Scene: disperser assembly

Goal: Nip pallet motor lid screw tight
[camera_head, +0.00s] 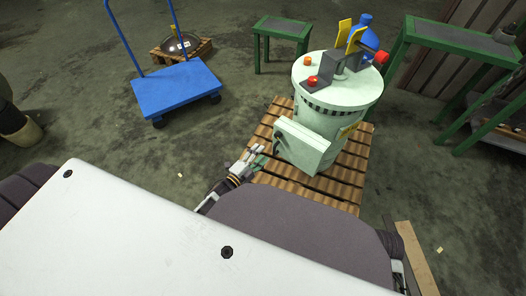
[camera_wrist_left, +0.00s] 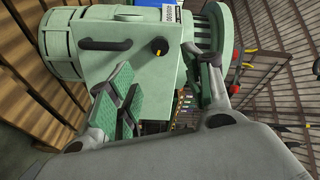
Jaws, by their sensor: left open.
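In the head view a pale green drum-shaped machine (camera_head: 330,119) stands on a slatted wooden pallet (camera_head: 262,136). Its lid carries a grey bracket, yellow plates, a blue motor (camera_head: 371,40) and red knobs (camera_head: 313,80). I cannot make out a lid screw. A pale green box (camera_head: 302,145) is on its near side. My left gripper (camera_head: 252,160) is low, just left of this box. In the left wrist view the left gripper (camera_wrist_left: 165,70) is open and empty, its fingers spread before the box (camera_wrist_left: 125,45), which has a black handle and knob. My right gripper is not in view.
A blue cart (camera_head: 176,88) stands at left. Behind it a round metal part (camera_head: 183,43) lies on a small wooden pallet. Green tables stand at the back (camera_head: 283,28) and right (camera_head: 464,39). The floor between cart and machine is mostly clear.

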